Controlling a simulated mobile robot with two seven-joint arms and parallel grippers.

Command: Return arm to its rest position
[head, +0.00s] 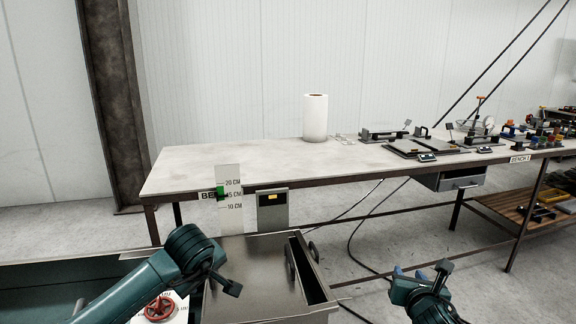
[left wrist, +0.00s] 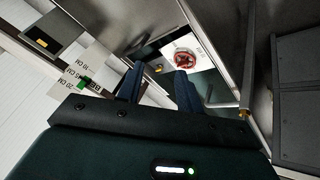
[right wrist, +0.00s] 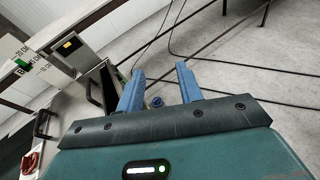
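My right gripper (head: 409,273) is at the lower right in the head view, over open floor and apart from the bench. Its blue fingers also show in the right wrist view (right wrist: 160,88), spread apart with nothing held between them. My left arm reaches in from the lower left in the head view, its wrist in front of the metal cabinet (head: 255,268); its fingertips are hidden there. In the left wrist view my left gripper (left wrist: 158,90) has its two fingers apart, with nothing seen held between them.
A red handwheel (head: 159,308) on a white panel is close to my left forearm. A white centimetre scale (head: 230,207) with a green marker (head: 221,193) stands behind the cabinet. The long bench (head: 250,160) holds a paper roll (head: 315,117) and tools. Cables lie on the floor.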

